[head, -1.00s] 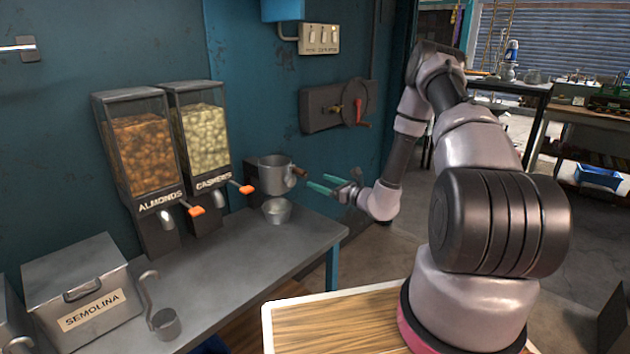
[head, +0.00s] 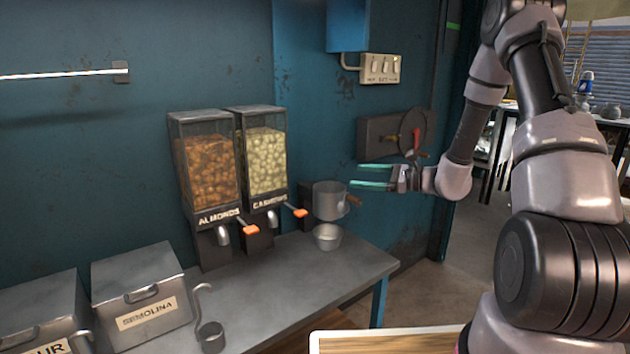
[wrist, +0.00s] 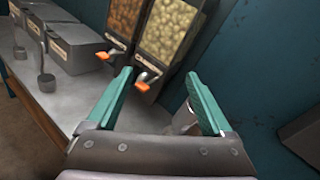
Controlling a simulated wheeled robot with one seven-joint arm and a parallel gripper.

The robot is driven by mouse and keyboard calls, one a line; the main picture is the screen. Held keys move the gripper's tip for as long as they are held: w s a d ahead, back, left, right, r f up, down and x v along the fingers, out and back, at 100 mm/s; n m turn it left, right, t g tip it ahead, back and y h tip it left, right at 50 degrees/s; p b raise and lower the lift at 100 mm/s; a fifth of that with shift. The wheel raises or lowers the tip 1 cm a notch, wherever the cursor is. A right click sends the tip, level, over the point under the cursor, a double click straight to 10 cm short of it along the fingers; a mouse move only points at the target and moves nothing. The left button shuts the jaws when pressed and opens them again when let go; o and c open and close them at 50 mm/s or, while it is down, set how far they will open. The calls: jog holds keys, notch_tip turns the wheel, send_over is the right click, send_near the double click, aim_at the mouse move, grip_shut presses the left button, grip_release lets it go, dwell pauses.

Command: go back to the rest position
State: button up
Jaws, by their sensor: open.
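A small metal bowl (head: 327,237) sits on the counter below the pot. In the wrist view the right finger partly hides a metal vessel (wrist: 184,119).
The almonds dispenser (head: 208,170) and cashews dispenser (head: 264,160) stand at the wall. The semolina box (head: 140,290) and a ladle (head: 210,335) are on the counter (head: 290,290). A wall box with a red handle (head: 385,137) is behind my gripper.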

jog(key=s+a+r+n+g+h, duration=0.2)
jog(key=s+r+n+g+h, duration=0.35)
jog(key=s+r+n, duration=0.8)
jog(key=s+d+r+n+t+h, duration=0.1)
jog(key=s+d+r+t+h, duration=0.4)
jog(key=s+d+r+h, duration=0.3)
jog(key=s+d, duration=0.3)
jog(key=s, duration=0.4)
jog(key=shift+d+r, duration=0.15)
jog(key=shift+r, duration=0.05)
jog(key=shift+n+t, duration=0.25)
